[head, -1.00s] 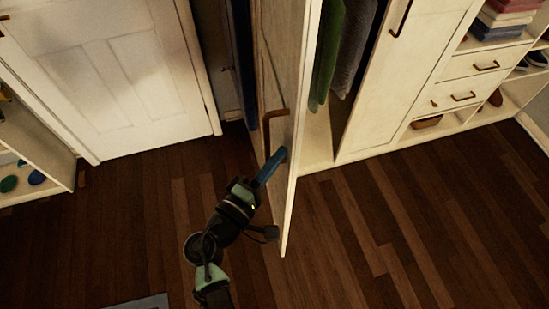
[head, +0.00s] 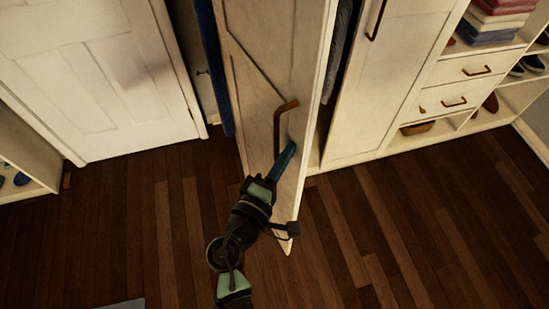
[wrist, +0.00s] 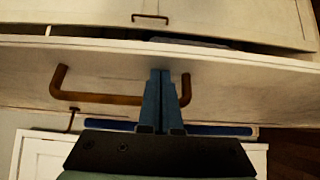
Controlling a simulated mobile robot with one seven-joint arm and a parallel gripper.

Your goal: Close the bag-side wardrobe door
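The wardrobe door (head: 265,85) is cream with a brown bar handle (head: 278,122), and it stands partly open in the head view. Its outer face also shows across the wrist view (wrist: 225,75), with the handle (wrist: 100,98) on it. My gripper (head: 288,150) is at the outer face just below the handle in the head view. In the wrist view its blue fingers (wrist: 160,85) are together, near the handle's right end, with nothing seen between them. The tips are at or very near the door panel; I cannot tell whether they touch.
The other wardrobe door (head: 385,60) is shut, with drawers (head: 460,70) and shelves of folded clothes (head: 490,30) to its right. A white room door (head: 100,80) is at the left. The wooden floor (head: 400,230) in front is clear.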

